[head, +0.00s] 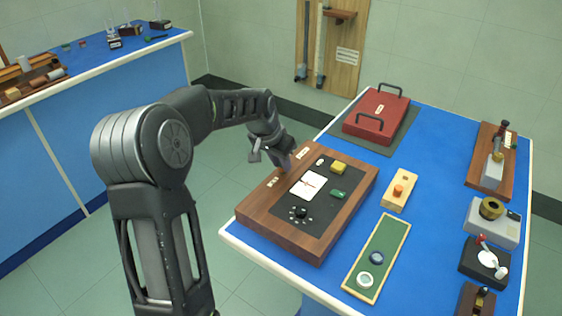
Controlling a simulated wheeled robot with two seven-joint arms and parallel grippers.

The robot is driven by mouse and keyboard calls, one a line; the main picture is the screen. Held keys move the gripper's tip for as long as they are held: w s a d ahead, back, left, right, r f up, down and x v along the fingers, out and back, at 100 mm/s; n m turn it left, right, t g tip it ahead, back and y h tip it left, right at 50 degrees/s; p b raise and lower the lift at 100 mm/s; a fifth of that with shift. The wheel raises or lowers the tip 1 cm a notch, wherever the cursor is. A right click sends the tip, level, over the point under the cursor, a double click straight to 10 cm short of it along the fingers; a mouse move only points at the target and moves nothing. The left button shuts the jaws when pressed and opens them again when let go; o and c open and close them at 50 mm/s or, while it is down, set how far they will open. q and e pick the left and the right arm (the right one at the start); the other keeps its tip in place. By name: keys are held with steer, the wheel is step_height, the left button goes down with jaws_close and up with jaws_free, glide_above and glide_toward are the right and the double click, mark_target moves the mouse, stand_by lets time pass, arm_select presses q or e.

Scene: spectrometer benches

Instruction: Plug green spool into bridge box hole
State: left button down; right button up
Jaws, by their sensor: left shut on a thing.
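The wooden box (258,214) with a black panel, which looks like the bridge box, lies on the near left part of the blue bench. I cannot tell whether the green piece is the green spool. My left gripper (284,163) points down at the box's far left edge. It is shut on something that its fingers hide. No open hole shows clearly. My right gripper is not in view.
A wooden block with an orange knob (398,190) and a green tray (367,262) with two round pieces are right of the box. A red case (376,115) stands behind on a grey mat. Several instruments line the bench's right side. A second blue bench (90,110) is far left.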

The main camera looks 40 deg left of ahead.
arm_select(q)
steer(key=shift+f, duration=0.3)
steer(key=c, duration=1.3)
jaws_free()
steer(key=o, duration=0.5)
steer(key=shift+o, duration=0.2)
steer(key=v, duration=0.8)
steer(key=shift+b, duration=0.35)
